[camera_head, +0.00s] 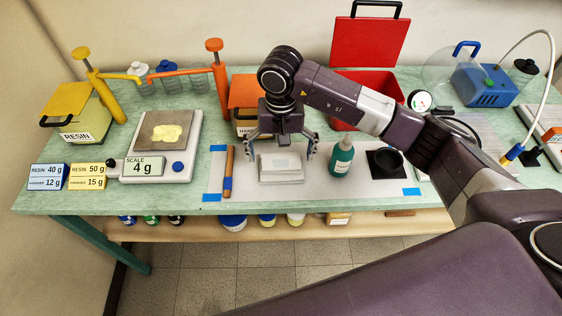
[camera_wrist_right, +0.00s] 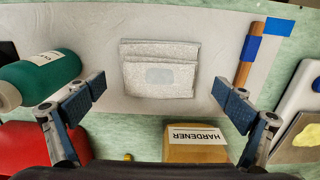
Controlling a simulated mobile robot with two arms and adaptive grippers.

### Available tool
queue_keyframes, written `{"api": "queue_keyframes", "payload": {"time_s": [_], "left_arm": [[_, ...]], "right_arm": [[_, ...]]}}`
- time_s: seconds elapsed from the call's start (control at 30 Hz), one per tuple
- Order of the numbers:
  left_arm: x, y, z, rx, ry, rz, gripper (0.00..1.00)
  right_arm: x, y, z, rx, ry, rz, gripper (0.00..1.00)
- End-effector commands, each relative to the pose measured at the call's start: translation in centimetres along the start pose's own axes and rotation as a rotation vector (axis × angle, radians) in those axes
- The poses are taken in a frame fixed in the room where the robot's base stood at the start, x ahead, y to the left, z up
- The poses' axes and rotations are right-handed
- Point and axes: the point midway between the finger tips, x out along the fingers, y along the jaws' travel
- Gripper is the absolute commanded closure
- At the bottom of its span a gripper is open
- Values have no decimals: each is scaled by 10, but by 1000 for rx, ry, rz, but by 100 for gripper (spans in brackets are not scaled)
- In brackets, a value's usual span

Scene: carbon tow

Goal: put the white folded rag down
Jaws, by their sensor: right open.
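The white folded rag (camera_head: 281,167) lies flat on the pale sheet (camera_head: 330,188) on the bench, between a wooden-handled tool and a green bottle. In the right wrist view the rag (camera_wrist_right: 160,70) lies beyond the fingertips, with a faint bluish patch on it. My right gripper (camera_head: 281,150) is open above and just behind the rag. In the right wrist view its two fingers (camera_wrist_right: 160,103) are spread wide, with nothing between them. The rag looks apart from both fingers. My left gripper is not in view.
The green bottle (camera_head: 342,156) stands close right of the gripper, beside a black cup (camera_head: 387,162). The wooden-handled tool (camera_head: 228,172) lies to the left. A scale (camera_head: 158,168) reading 4 g, the hardener box (camera_wrist_right: 196,146) and a red box (camera_head: 375,92) stand around.

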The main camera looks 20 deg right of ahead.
Motion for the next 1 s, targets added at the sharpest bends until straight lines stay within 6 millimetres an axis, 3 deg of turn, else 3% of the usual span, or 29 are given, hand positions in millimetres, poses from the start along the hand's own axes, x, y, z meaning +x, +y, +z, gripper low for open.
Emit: {"api": "queue_keyframes", "payload": {"time_s": [0.1,0.4,0.6,1.0], "left_arm": [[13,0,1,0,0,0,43],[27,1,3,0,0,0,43],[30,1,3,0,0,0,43],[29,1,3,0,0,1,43]], "right_arm": [[-24,0,-2,0,7,-1,4],[-77,0,-1,1,4,-1,4],[-91,0,0,1,1,1,4],[-92,0,0,1,-1,1,4]]}}
